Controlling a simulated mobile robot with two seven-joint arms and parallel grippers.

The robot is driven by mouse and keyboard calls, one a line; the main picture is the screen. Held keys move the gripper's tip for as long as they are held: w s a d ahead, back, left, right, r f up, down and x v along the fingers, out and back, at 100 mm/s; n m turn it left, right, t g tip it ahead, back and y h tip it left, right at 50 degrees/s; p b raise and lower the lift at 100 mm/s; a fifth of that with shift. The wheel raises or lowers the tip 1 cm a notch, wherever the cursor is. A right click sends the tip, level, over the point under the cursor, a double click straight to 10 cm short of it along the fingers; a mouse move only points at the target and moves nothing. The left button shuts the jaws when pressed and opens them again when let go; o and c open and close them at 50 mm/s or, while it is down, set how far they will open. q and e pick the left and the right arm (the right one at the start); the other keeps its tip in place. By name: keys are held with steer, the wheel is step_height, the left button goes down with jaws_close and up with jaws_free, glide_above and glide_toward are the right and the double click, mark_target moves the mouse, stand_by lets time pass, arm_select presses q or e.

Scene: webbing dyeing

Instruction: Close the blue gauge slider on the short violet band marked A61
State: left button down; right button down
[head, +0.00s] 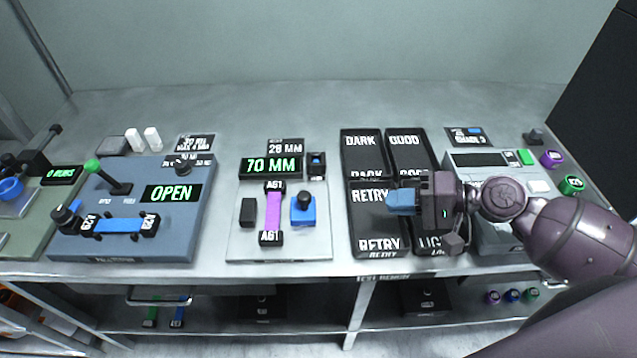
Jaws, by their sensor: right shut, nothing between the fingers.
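The short violet band (273,212) stands upright in the picture on a pale gauge plate (318,245), between two black end pieces marked A61 (270,238). The blue gauge slider (303,212), with a dark round knob, sits just right of the band with a visible gap. A black block (248,211) stands left of the band. The gauge display (271,164) reads 70 MM. My right gripper (391,202) is shut and empty, its blue fingers pointing left over the RETRY bin, well right of the slider. My left gripper is not in view.
Black bins marked DARK (362,142), GOOD (405,142) and RETRY (372,244) stand right of the gauge. A blue-grey station (190,235) at left reads OPEN and holds a blue band (118,225). A grey machine (490,235) is partly behind my right arm.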

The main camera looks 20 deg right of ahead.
steer(key=shift+w+a+f, duration=0.1)
steer(key=shift+w+a, duration=0.05)
steer(key=shift+a, duration=0.5)
steer(key=p, duration=0.2)
glide_above(324, 218)
steer(key=d, duration=0.1)
steer(key=shift+s+d+f, duration=0.1)
steer(key=shift+s+f, duration=0.1)
steer(key=shift+f, duration=0.4)
steer(key=shift+s+d+f, duration=0.1)
steer(key=shift+s+f, duration=0.1)
steer(key=shift+f, duration=0.4)
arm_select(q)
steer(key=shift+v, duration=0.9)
arm_select(e)
steer(key=shift+x, duration=0.8)
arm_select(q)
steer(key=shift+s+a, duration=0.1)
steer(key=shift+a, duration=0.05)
arm_select(e)
steer(key=shift+r, duration=0.15)
